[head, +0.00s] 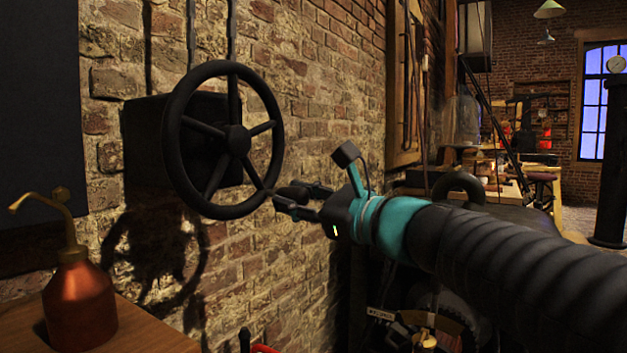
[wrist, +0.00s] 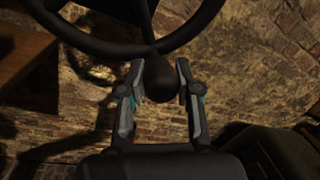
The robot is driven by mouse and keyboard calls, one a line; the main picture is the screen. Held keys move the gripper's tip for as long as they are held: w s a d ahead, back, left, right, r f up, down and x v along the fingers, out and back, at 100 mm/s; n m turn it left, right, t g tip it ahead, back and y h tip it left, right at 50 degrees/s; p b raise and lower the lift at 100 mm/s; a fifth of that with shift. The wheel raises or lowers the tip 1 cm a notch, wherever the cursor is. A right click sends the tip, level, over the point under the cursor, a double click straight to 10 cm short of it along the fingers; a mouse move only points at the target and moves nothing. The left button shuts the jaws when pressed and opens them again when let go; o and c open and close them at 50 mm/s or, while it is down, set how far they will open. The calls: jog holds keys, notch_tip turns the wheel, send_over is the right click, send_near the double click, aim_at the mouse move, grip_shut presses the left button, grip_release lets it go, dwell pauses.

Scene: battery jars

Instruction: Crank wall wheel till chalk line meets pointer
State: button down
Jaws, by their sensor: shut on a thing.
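The black spoked wall wheel (head: 236,139) is mounted in front of a dark box on the brick wall; its rim and a spoke show at the top of the wrist view (wrist: 90,42). My gripper (head: 281,202) is at the wheel's lower right rim. In the wrist view my gripper (wrist: 160,80) has its two fingers on either side of a dark rounded handle knob (wrist: 162,76) and is shut on it. I cannot make out a chalk line or a pointer on the wheel. A dark rounded part with a brass arc (head: 447,322) shows low behind my arm.
A copper oil can (head: 80,302) stands on a wooden bench (head: 150,335) at lower left. A small white label (head: 380,313) and something red (head: 262,348) show low down. Brick wall lies close behind the wheel. Workbenches and a window (head: 603,100) are far right.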

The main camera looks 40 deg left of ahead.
aim_at(249, 211)
jog(key=s+m+p, duration=0.1)
jog(key=s+f+m+p, duration=0.1)
jog(key=s+m, duration=0.1)
jog(key=shift+d+f+m, duration=0.1)
jog(key=shift+f+m, duration=0.05)
jog(key=shift+m, duration=0.15)
jog(key=shift+s+d+f+m+t+h+p, duration=0.1)
jog(key=shift+s+f+m+t+h+p, duration=0.1)
jog(key=shift+s+m+p, duration=0.35)
jog(key=shift+s+d+f+m+t+h+p, duration=0.1)
jog(key=shift+s+m+h+p, duration=0.15)
jog(key=shift+s+m, duration=0.5)
jog(key=c, duration=0.8)
grip_release()
jog(key=shift+a, duration=0.1)
jog(key=d, duration=1.2)
jog(key=shift+s+f, duration=0.1)
jog(key=shift+s, duration=0.25)
